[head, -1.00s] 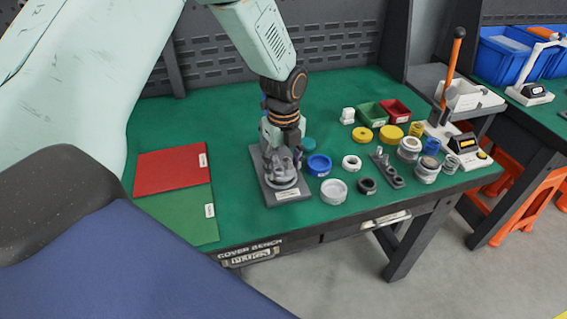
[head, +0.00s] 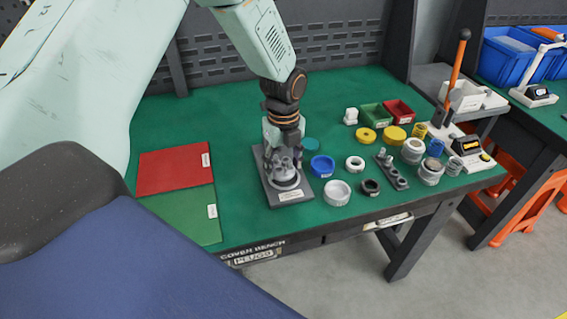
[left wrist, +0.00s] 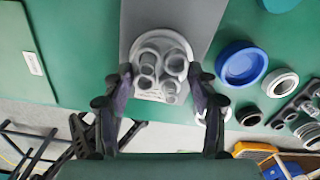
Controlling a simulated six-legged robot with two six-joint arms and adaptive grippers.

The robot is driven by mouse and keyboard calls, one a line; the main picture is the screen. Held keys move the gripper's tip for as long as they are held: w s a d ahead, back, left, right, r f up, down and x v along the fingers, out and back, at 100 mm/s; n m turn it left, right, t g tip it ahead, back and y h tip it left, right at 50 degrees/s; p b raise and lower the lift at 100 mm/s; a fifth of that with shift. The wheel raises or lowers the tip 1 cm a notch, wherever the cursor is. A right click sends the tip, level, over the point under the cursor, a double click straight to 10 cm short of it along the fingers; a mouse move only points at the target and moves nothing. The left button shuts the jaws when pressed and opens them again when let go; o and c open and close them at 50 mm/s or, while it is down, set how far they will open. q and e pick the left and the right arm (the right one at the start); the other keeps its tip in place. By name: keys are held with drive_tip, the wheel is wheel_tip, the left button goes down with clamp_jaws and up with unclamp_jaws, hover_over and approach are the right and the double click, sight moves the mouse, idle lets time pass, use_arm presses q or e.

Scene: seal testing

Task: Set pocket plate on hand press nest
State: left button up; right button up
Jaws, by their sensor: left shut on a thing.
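The pocket plate (left wrist: 160,68) is a light grey round piece with several cup-like pockets. In the left wrist view it sits between the two fingers of my left gripper (left wrist: 160,84), which is shut on it. In the head view my left gripper (head: 284,160) points down over a dark grey rectangular base (head: 271,190) with a white label. The plate is at or just above this base; I cannot tell whether it touches. The fingers partly hide it. A device with an orange lever (head: 458,72) stands at the right; I cannot tell which fixture is the nest. My right gripper is not in view.
A blue ring (head: 322,167) and a white ring (head: 337,193) lie close right of the base. More rings, a pin block (head: 392,172) and green and red bins are farther right. Red and green mats (head: 174,172) lie left. The bench front edge is close.

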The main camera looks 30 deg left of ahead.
use_arm(q)
drive_tip(key=shift+s+d+r, duration=0.1)
drive_tip(key=shift+d+r, duration=0.05)
drive_tip(key=shift+d, duration=0.15)
drive_tip(key=shift+d, duration=0.1)
drive_tip(key=shift+d, duration=0.15)
idle(0.4)
drive_tip(key=shift+p, duration=0.45)
drive_tip(key=shift+a, duration=0.25)
drive_tip(key=shift+f, duration=0.45)
drive_tip(key=o, duration=1.3)
